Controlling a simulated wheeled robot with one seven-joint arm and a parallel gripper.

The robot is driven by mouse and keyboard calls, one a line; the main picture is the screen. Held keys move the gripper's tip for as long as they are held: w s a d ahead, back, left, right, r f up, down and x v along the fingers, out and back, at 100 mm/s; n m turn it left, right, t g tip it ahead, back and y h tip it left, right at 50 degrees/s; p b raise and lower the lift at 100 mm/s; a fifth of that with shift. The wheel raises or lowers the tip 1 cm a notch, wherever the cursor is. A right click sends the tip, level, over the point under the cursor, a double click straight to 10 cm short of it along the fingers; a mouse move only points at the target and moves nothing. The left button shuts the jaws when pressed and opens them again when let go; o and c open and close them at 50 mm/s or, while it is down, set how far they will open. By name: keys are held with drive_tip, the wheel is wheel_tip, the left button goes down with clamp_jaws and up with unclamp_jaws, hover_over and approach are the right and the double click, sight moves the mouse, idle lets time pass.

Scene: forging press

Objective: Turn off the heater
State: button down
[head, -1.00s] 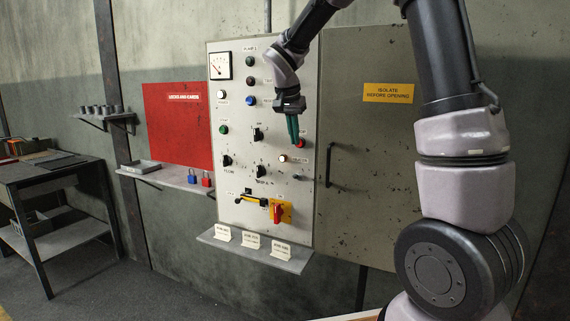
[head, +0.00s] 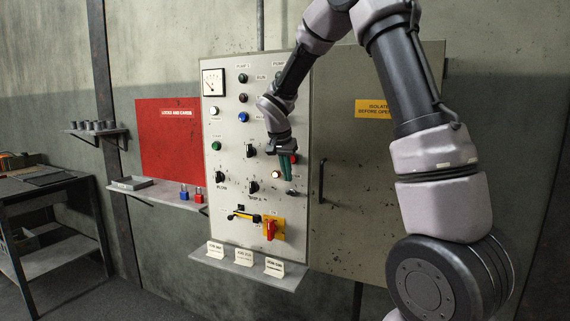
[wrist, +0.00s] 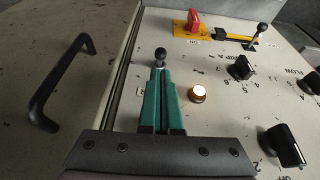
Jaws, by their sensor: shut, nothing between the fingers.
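The grey control panel (head: 230,225) carries knobs, lamps and switches; its small labels are too blurred for me to tell which one names the heater. My gripper (head: 287,178) is shut and empty, its green fingers pointing down at the panel's right side. In the wrist view, its fingertips (wrist: 158,71) are just short of a ball-ended black lever (wrist: 161,54); I cannot tell whether they touch. This lever also shows in the head view (head: 291,192). A lit lamp (wrist: 198,93) is beside the fingers, and it shows in the head view (head: 276,174).
A red rotary switch (head: 270,230) on a yellow plate and a yellow-marked lever (head: 243,216) are lower on the panel. Black knobs (head: 253,187) lie to the left. A cabinet door handle (head: 321,181) stands out at right. A shelf with cards (head: 244,257) projects below.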

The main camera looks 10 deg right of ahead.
sight(290, 192)
drive_tip(key=shift+x, duration=1.3)
